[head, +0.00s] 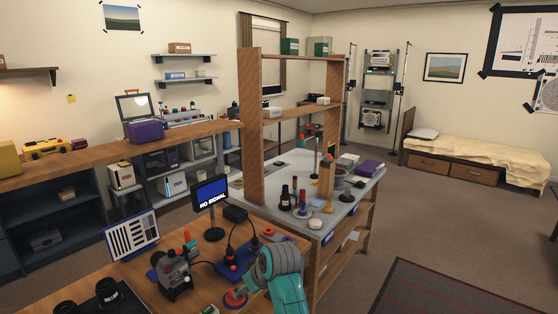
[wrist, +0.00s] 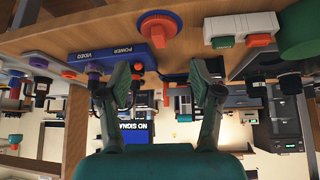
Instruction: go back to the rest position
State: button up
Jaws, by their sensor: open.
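My gripper (wrist: 158,74) shows in the wrist view with its two dark fingers spread wide and nothing held between them. The wrist picture is upside down. A blue box marked POWER and VIDEO (wrist: 108,58) is beside the left finger.
On the workbench stand a NO SIGNAL monitor (head: 211,193), a striped test chart (head: 132,236), a grey camera-like device (head: 175,272) and dark cylinders (head: 108,291). A grey-topped table (head: 262,186) with several lens parts stands behind. Open floor (head: 440,230) lies to the right.

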jog(key=s+d+f+m+t+h, duration=0.1)
jog(key=s+d+f+m+t, duration=0.1)
jog(key=s+d+f, duration=0.75)
jog(key=s+d+f+m+t, duration=0.2)
jog(key=s+d+f, duration=0.2)
jog(key=s+f, duration=0.55)
jog(key=s+d+f+m+t, duration=0.1)
jog(key=s+d+f, duration=0.35)
jog(key=s, duration=0.35)
jog(key=s+d+r+m+t+h, duration=0.1)
jog(key=s+d+r, duration=0.2)
jog(key=s, duration=0.6)
jog(key=s+d+r+m+t+h, duration=0.15)
jog(key=s+d, duration=0.25)
jog(key=s, duration=0.5)
jog(key=s+d+r+m+t+h, duration=0.1)
jog(key=s+d+r+t, duration=0.1)
jog(key=s+r, duration=1.1)
jog(key=shift+s+r, duration=0.15)
jog(key=shift+r, duration=0.8)
